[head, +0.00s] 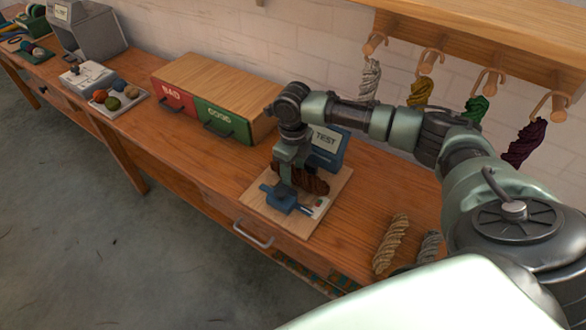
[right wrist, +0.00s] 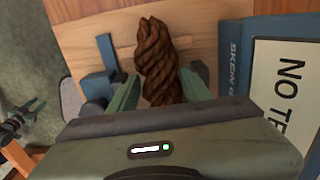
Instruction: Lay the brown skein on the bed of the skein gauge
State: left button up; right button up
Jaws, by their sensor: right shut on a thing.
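The brown skein (head: 314,183) is between the fingers of my right gripper (head: 291,184), which is shut on it. In the right wrist view the twisted skein (right wrist: 157,48) sticks out from between the green fingers of my right gripper (right wrist: 160,88). The skein gauge has a pale wooden board (head: 334,186), a blue part in front (head: 284,203) and a blue display box (head: 327,148) behind. Its screen partly shows, reading "NO TE" in the right wrist view (right wrist: 285,88). The skein is over the board; I cannot tell whether it touches the bed. My left gripper is not in view.
A beige skein (head: 390,243) and a grey skein (head: 429,247) lie on the bench right of the gauge. Red BAD (head: 172,97) and green GOOD (head: 222,126) drawers stand to the left. Several skeins hang from pegs above (head: 478,107). Bare bench lies between drawers and gauge.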

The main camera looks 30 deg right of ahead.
aim_at(293, 169)
jog(key=o, duration=1.1)
jog(key=shift+r, duration=0.6)
notch_tip(293, 169, up, 11)
jog(key=shift+b, duration=0.6)
jog(key=shift+s+f, duration=0.1)
